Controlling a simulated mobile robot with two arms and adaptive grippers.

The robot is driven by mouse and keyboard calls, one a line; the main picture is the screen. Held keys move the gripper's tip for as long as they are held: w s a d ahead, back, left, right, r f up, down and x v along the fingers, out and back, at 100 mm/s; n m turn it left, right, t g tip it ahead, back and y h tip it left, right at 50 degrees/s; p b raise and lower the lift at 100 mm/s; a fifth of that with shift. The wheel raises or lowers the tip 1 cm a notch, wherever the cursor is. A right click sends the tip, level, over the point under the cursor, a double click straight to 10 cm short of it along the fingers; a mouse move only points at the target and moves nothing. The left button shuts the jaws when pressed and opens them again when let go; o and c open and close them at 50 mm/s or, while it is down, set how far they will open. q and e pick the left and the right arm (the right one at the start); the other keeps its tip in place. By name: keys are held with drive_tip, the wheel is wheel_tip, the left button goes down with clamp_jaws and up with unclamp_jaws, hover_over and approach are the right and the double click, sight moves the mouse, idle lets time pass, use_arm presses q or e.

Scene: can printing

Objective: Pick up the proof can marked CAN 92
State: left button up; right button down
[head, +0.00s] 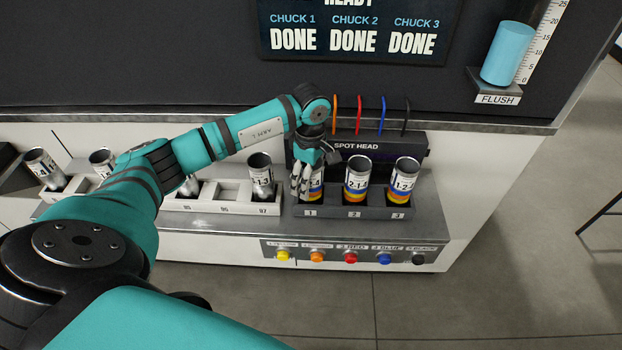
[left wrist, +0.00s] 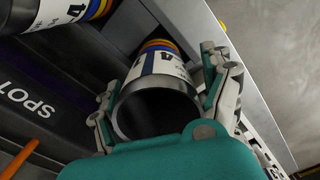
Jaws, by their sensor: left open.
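Three cans with yellow, orange and blue bands stand upright in the dark holder (head: 330,212), in places numbered 1, 2 and 3. My left gripper (head: 302,182) is open at the can in place 1 (head: 317,186) and partly covers it. In the left wrist view, its fingers (left wrist: 162,98) stand on either side of that open-topped can (left wrist: 158,78). I cannot tell whether they touch it. The can in place 2 (head: 356,178) and the can in place 3 (head: 404,180) stand to the right. No CAN 92 mark is readable. My right gripper is not in view.
A white rack (head: 228,209) left of the holder bears cans, one at place 97 (head: 261,178); my arm hides part of it. The spot head (head: 372,145) stands close behind the holder. Coloured buttons (head: 350,257) line the front. The sign (head: 352,38) reads DONE for all chucks.

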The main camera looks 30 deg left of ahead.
use_arm(q)
drive_tip(key=c, duration=0.8)
